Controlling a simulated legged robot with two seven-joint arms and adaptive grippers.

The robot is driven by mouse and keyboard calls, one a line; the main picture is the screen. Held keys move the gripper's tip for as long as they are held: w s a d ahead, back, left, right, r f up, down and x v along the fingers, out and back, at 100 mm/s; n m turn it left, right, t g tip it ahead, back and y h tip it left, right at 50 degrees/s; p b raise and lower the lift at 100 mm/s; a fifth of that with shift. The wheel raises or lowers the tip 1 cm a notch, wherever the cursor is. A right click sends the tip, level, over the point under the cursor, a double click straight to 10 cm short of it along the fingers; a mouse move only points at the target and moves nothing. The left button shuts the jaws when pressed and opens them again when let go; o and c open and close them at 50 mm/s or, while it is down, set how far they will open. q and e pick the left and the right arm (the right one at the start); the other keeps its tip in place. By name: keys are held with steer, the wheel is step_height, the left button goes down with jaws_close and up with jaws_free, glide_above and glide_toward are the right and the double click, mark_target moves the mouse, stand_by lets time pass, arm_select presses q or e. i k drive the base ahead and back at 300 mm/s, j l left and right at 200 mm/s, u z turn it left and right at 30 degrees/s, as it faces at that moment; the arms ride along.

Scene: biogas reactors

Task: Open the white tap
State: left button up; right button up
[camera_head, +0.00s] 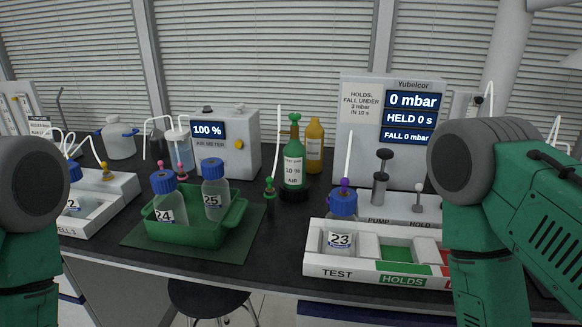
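A small pale-knobbed lever (418,187) stands upright on the white base by the word HOLD. It is the nearest match I see for a white tap, but I cannot tell for sure. Left of it, by the word PUMP, stands a dark grey plunger handle (381,175). A blue-capped bottle marked 23 (340,236) sits in the TEST section of the white tray (325,268), with a purple tap (345,184) and a white tube on top. My arms show at the left and right edges, but neither gripper is in view.
Behind the levers, the Yubelcor box (363,155) reads 0 mbar. A green tray (205,240) holds bottles 24 (168,209) and 25 (214,191). A green bottle (293,165) stands mid-table. My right arm hides part of the HOLD base and tray.

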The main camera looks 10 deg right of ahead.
mark_target(420, 187)
steer(key=z, duration=1)
